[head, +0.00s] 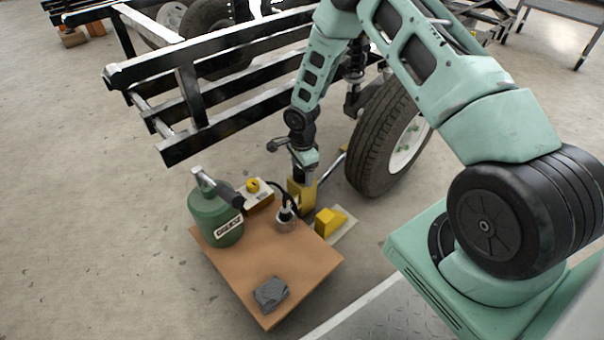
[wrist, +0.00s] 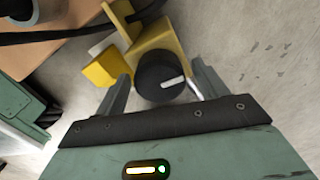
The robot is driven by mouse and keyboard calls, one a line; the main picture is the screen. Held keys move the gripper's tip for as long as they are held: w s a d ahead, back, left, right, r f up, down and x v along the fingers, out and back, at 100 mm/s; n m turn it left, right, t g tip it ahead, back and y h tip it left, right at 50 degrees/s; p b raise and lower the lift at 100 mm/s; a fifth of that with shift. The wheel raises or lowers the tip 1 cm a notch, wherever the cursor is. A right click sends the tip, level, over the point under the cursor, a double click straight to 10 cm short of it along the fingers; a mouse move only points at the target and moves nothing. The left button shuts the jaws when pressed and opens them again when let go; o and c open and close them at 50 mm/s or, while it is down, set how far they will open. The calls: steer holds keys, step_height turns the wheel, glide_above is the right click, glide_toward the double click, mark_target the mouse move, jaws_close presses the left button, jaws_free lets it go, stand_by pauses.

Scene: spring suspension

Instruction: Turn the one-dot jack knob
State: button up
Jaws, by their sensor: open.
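A round black knob (wrist: 162,78) with a white pointer line sits on a yellow jack body (wrist: 155,38) in the wrist view. My gripper (wrist: 158,85) is open, with one finger on each side of the knob; I cannot tell whether either finger touches it. No dot mark is readable on the knob. In the head view my gripper (head: 303,162) points down over the yellow jack (head: 301,196), beside the wheel. The knob cannot be made out there.
A brown board (head: 262,262) beside the jack holds a green grease can (head: 212,218), a small jar (head: 285,219), a yellow-buttoned box (head: 257,197) and a grey block (head: 270,293). A yellow wedge (head: 328,222), the tyre (head: 385,135) and the black frame (head: 200,75) stand close by.

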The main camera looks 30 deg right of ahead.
steer(key=shift+c, duration=0.3)
steer(key=c, duration=0.9)
steer(key=shift+n+p, duration=0.4)
steer(key=shift+p, duration=0.15)
